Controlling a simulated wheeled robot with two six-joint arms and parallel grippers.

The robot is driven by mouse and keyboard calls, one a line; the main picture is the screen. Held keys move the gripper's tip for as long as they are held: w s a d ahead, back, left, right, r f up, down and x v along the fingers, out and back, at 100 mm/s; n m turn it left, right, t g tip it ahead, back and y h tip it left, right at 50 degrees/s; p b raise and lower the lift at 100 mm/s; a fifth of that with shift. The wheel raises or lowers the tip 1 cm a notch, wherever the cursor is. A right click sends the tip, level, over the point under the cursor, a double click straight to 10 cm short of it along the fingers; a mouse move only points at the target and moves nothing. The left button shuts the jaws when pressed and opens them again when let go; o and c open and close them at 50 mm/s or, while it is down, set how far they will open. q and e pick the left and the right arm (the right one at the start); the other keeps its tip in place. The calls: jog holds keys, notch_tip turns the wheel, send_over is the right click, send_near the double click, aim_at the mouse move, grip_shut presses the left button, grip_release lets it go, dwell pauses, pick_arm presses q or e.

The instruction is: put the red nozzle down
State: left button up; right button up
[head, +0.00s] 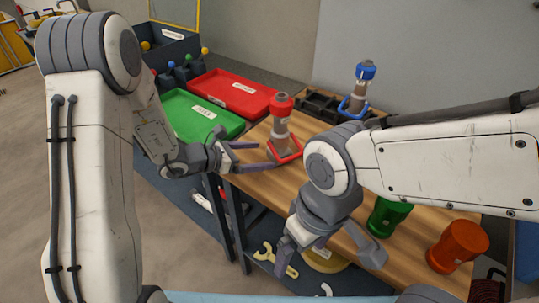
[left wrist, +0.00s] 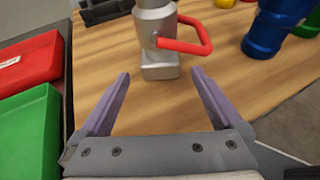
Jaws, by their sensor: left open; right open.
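The red nozzle (head: 281,128) has a red cap, a grey body and a red handle loop. It stands upright on the wooden tabletop. In the left wrist view its grey body (left wrist: 157,32) is just beyond the fingertips, its top cut off by the frame edge. My left gripper (head: 258,156) is open beside the nozzle's lower part, and the left wrist view shows its fingers (left wrist: 162,76) apart with nothing between them. My right gripper (head: 332,264) is open and empty, low in front of the table.
Red (head: 232,92) and green (head: 203,114) trays lie left of the nozzle. A blue nozzle (head: 359,88) stands by a dark rack (head: 320,104) behind. Green (head: 388,216) and orange (head: 457,246) containers stand right. A lower shelf holds a yellow wrench (head: 275,260).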

pick_arm(q)
jog(key=v, duration=0.7)
jog(key=shift+a, duration=0.1)
